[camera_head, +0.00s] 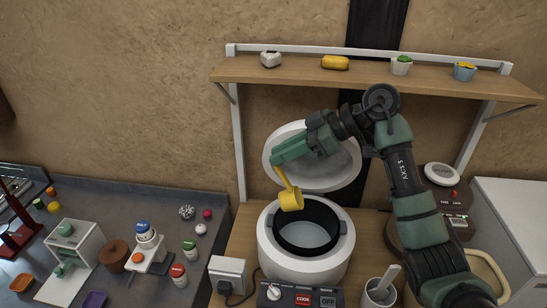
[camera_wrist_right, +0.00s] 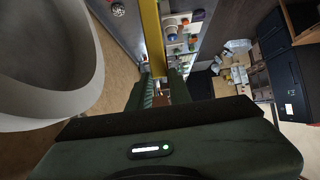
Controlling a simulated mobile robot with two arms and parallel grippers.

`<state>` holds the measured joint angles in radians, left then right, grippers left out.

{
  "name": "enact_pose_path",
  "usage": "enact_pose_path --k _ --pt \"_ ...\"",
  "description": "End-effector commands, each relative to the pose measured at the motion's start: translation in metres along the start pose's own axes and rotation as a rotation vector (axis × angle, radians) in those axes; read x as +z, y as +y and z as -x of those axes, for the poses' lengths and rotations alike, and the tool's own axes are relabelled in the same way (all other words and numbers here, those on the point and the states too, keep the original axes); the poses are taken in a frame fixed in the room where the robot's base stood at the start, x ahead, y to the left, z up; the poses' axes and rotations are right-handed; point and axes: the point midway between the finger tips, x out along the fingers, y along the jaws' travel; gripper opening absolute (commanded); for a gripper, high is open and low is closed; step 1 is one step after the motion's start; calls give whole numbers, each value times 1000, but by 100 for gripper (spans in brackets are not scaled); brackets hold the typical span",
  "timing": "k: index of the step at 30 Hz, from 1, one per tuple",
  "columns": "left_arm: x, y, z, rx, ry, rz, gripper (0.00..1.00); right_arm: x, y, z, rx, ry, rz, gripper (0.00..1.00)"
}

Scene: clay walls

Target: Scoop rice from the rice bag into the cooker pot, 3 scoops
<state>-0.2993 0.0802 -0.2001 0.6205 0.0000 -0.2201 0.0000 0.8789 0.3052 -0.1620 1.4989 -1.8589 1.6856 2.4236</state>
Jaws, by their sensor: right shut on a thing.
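My right gripper (camera_head: 279,164) is shut on the handle of a yellow scoop (camera_head: 291,201). The scoop hangs below the gripper, its cup over the left rim of the cooker pot. I cannot tell whether the cup holds rice. The scoop's yellow handle also shows between the fingers in the right wrist view (camera_wrist_right: 152,42). The white cooker (camera_head: 261,238) stands with its round lid (camera_head: 335,176) raised behind it. Its dark inner pot (camera_head: 282,226) has a pale grey bottom; I cannot tell if that is rice. I cannot make out the rice bag. My left gripper is not in view.
A wooden shelf (camera_head: 300,73) with small items hangs above the cooker. A grey cup with a utensil (camera_head: 379,293) stands at the front right. A control panel (camera_head: 302,297) sits in front of the cooker. The grey counter (camera_head: 130,197) at left holds several small jars.

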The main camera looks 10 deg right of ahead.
Motion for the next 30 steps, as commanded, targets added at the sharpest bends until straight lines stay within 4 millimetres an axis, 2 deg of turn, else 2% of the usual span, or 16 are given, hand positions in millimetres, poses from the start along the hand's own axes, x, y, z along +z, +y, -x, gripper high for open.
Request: enact_pose_path --k 8,30 --pt "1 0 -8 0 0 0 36 13 0 20 2 142 -2 0" --pt "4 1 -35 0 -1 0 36 56 0 59 1 485 -3 0"
